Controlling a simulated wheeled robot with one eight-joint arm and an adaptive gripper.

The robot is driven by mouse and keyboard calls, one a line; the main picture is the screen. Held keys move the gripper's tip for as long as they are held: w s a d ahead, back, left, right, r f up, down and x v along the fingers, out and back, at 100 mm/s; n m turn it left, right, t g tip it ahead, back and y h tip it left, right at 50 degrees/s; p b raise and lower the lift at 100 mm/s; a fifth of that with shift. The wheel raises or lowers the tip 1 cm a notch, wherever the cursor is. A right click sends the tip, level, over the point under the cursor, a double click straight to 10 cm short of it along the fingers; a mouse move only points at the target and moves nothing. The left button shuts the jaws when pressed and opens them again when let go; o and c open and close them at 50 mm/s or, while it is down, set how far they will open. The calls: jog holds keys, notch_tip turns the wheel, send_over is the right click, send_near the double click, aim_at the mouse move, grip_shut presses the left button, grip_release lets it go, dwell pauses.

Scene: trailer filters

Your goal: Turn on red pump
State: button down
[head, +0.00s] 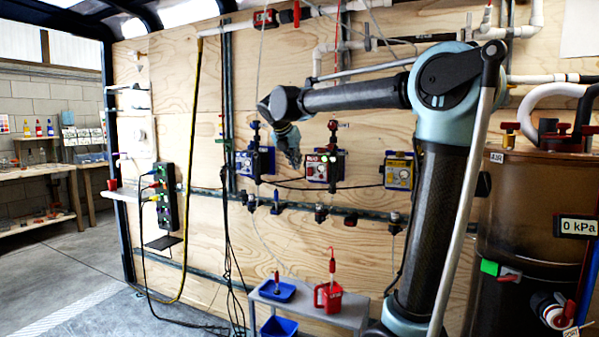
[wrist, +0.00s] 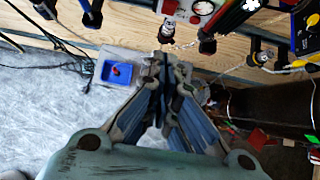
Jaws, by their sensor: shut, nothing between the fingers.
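The red pump (head: 319,170) is mounted on the plywood wall, between a blue pump (head: 250,163) on the left and a yellow pump (head: 398,173) on the right. A small green light shows near its top right. In the wrist view the red pump (wrist: 190,10) is at the top edge, partly cut off. My gripper (head: 293,160) is in front of the wall between the blue and red pumps, apart from the red pump's face as far as I can tell. In the wrist view my gripper (wrist: 158,75) has its fingers together and holds nothing.
A power strip (head: 166,197) and hanging cables are at the left.

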jog(key=shift+v, duration=1.15)
jog(key=shift+s+f, duration=0.1)
jog(key=s+d+f+m+g, duration=0.3)
jog(key=s+d+f+m, duration=1.15)
jog(key=d, duration=0.45)
jog(key=s+d+f+m+g+y, duration=0.1)
jog(key=s+d+f+m, duration=0.1)
jog(key=s+f+m, duration=0.6)
jog(key=s+d+f+m+g+y, duration=0.1)
jog(key=s+d+f+m+y, duration=0.1)
jog(key=s+f+m, duration=0.6)
jog(key=s+d+f, duration=0.1)
jog(key=s+f, duration=0.3)
jog(key=f, duration=0.2)
jog(key=shift+d+f+m, duration=0.35)
